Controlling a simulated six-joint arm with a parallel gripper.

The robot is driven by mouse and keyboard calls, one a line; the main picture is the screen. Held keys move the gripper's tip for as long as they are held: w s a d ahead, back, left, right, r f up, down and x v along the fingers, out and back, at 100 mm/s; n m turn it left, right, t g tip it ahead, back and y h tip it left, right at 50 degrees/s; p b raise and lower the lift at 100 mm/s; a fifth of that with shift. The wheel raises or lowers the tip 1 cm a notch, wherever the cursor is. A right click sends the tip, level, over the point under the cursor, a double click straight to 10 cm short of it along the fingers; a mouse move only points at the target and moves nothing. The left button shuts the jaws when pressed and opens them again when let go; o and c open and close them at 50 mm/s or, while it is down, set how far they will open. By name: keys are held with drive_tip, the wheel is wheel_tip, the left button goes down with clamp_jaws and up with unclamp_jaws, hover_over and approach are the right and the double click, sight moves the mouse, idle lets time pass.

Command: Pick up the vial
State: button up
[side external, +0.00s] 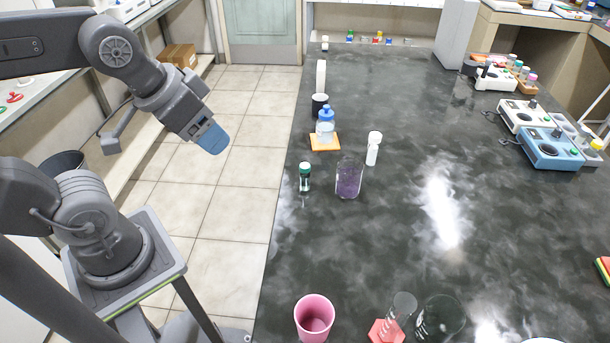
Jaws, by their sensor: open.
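A small clear vial with a dark green cap and a green band (304,177) stands upright on the dark bench near its left edge. It looks like the task's vial. My gripper (213,139), with blue fingers, is over the floor tiles to the left of the bench, well apart from the vial. It is open, and nothing shows between its fingers. The gap between the fingers is hard to see from this side.
A jar of purple liquid (348,180) stands close right of the vial. Behind are a white-capped container (374,148) and a blue-capped bottle (325,126) on an orange mat. A pink cup (314,318) and glassware (440,318) stand in front. The bench between is clear.

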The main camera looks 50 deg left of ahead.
drive_tip(key=shift+c, duration=0.6)
drive_tip(key=m+g, duration=0.6)
drive_tip(key=m, duration=1.2)
hover_over(305, 177)
drive_tip(key=a, duration=0.1)
wheel_tip(305, 177, down, 9)
drive_tip(key=shift+w+f+m, duration=0.1)
drive_tip(key=shift+w+m, duration=0.2)
wheel_tip(305, 177, down, 14)
drive_tip(key=shift+w+r, duration=0.1)
drive_tip(key=shift+r, duration=0.15)
